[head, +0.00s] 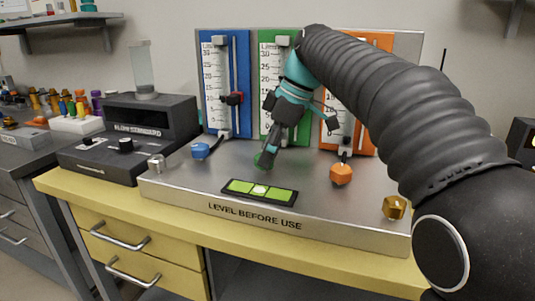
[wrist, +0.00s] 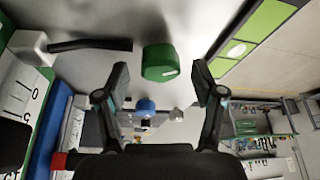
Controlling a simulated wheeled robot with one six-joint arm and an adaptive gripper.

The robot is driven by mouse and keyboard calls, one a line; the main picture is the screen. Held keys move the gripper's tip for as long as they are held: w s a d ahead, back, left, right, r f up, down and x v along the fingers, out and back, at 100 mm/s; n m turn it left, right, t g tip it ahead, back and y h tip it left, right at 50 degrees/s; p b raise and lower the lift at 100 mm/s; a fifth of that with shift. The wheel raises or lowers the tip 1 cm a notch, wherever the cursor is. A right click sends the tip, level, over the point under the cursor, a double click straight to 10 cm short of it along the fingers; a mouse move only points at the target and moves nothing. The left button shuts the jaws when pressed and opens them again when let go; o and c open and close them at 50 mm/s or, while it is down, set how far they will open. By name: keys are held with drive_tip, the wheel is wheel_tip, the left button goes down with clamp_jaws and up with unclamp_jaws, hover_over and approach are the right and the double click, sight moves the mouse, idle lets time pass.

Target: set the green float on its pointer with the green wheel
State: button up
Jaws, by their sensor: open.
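The green wheel (head: 262,160) is a small knob on the sloping front of the steel panel. My gripper (head: 269,150) reaches down from above, with its fingers close to the wheel and partly covering it. In the wrist view the open fingers (wrist: 160,82) are on either side of the line to the green wheel (wrist: 159,63), which lies just beyond the tips with a short white mark on its face. The green column (head: 267,85) with its number scale is partly behind my arm. Its float and pointer are hidden.
A blue wheel (head: 200,151) is at left and an orange wheel (head: 341,173) at right. A green level (head: 260,190) lies in front of the green wheel. A brass knob (head: 394,207) is at the panel's right corner. A dark device (head: 130,135) stands left.

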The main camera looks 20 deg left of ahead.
drive_tip(key=shift+a+f, duration=0.2)
drive_tip(key=shift+f, duration=0.25)
drive_tip(key=c, duration=1.1)
drive_tip(key=shift+c, duration=0.2)
